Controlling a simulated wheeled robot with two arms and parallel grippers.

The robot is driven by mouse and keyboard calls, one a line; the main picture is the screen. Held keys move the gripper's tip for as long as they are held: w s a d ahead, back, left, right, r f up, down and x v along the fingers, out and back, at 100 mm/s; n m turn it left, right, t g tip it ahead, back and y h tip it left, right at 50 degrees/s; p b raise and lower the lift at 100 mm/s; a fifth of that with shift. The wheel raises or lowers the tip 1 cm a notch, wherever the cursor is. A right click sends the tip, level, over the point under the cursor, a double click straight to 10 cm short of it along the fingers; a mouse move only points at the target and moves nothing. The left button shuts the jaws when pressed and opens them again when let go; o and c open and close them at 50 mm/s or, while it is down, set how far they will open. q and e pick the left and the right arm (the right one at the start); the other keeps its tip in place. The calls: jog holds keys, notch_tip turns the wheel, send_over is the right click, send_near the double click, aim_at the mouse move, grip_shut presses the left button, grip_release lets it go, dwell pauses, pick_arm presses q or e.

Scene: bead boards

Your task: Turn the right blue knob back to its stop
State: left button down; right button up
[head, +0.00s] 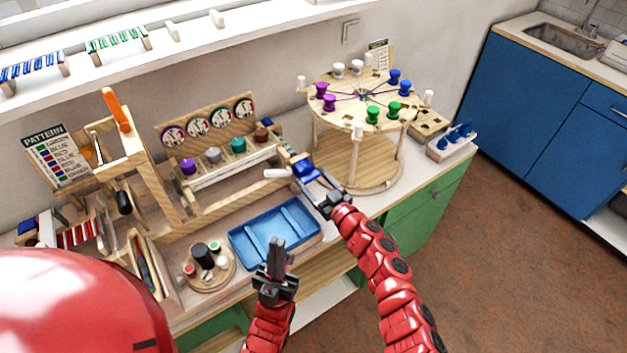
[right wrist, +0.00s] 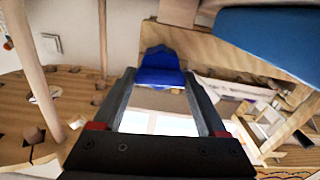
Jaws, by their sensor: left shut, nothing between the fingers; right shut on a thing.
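A blue knob (head: 306,170) with a lobed outline sits at the right end of the wooden rack, left of the round table. My right gripper (head: 308,178) is shut on this knob; its fingers stand on both sides of it. In the right wrist view the knob (right wrist: 160,62) shows between the two fingertips (right wrist: 160,78). The fingers and the angle hide the knob's mount, and I cannot tell its stop. My left gripper (head: 277,246) is shut and empty, in front of the blue tray (head: 240,238).
The round wooden table (head: 335,112) with colored spools stands just right of my right gripper. A rack with several dials (head: 198,124) stands behind. A small round stand (head: 228,278) with jars is left of my left gripper. A large blue surface (right wrist: 270,35) fills the wrist view's upper right.

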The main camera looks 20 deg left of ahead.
jog(key=n+b, duration=0.1)
jog(key=n, duration=0.4)
jog(key=shift+f, duration=0.15)
jog(key=n+b, duration=0.2)
jog(key=n, duration=0.1)
jog(key=shift+s+n, duration=0.1)
jog(key=shift+n, duration=0.2)
jog(key=n+b, duration=0.2)
jog(key=n, duration=0.2)
jog(key=shift+n, duration=0.3)
jog(key=shift+n+b, duration=0.8)
jog(key=shift+n, duration=1)
jog(key=o, duration=1.3)
jog(key=b+v, duration=0.2)
jog(key=v, duration=1.5)
